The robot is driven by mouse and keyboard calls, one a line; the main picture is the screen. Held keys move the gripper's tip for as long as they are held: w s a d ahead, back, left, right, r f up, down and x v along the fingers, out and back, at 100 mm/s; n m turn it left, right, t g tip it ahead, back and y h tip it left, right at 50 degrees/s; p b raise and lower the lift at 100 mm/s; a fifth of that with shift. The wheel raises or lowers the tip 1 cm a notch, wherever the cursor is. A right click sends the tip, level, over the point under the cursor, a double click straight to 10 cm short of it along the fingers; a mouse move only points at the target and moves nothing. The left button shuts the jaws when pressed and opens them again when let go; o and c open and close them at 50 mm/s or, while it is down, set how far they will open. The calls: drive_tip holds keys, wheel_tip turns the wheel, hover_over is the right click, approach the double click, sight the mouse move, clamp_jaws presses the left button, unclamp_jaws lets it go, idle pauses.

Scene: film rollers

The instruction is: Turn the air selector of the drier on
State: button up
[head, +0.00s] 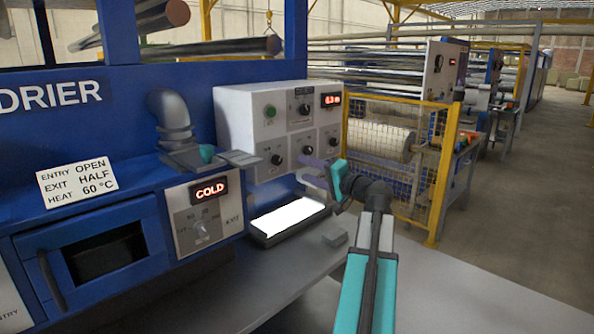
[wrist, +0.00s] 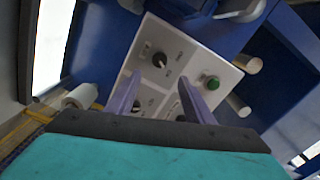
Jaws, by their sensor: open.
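The blue drier (head: 110,130) fills the left of the head view. A white control box (head: 240,120) on it carries a green button (head: 270,111), a red display (head: 331,100) and several black knobs, including an upper one (head: 305,109). Their labels are too small to read, so I cannot tell which is the air selector. My gripper (head: 312,170) is open and empty in front of the box's lower right. In the wrist view the purple fingers (wrist: 158,90) point at the tilted panel, with one black knob (wrist: 160,60) just beyond the tips and others partly hidden between them.
A dial panel with a COLD display (head: 209,190) sits lower left of the box. A grey elbow duct (head: 172,115) and a lit tray (head: 288,217) are close by. A yellow mesh guard (head: 400,140) stands right. A card (head: 77,182) reads ENTRY OPEN, EXIT HALF, HEAT 60 °C.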

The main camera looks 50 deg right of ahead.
drive_tip(key=shift+s+a, duration=0.1)
drive_tip(key=shift+s, duration=1.5)
